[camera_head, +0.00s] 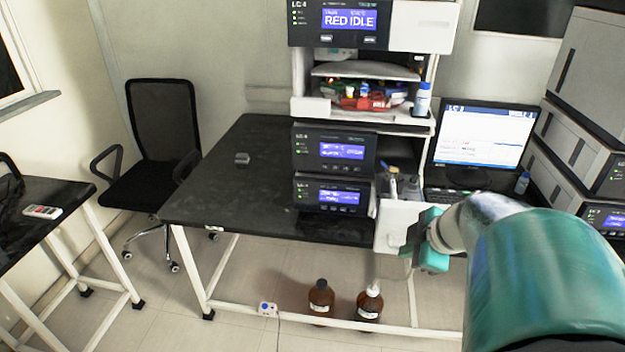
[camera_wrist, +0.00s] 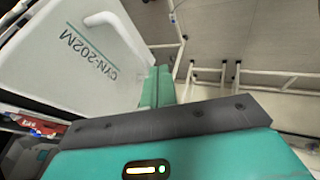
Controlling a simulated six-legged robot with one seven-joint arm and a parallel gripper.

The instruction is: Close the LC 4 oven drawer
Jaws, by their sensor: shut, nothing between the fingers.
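The LC 4 stack shows its display units (camera_head: 335,150) on the black bench in the head view. To their right, a white drawer front (camera_head: 388,226) stands forward of them, with small fittings visible behind its top edge, so the drawer looks pulled out. In the wrist view the white front (camera_wrist: 75,65) fills the upper left, with printed lettering and a curved white handle (camera_wrist: 115,28). My gripper (camera_head: 428,250) is at the right side of this front. Its teal fingers (camera_wrist: 156,86) are shut and empty, close beside the panel; contact cannot be told.
The black bench (camera_head: 235,175) is mostly clear left of the stack. A monitor (camera_head: 483,137) stands to the right. Two brown bottles (camera_head: 320,299) (camera_head: 370,302) are on the floor below. A chair (camera_head: 160,140) is at the left. An upper shelf (camera_head: 365,70) holds mixed items.

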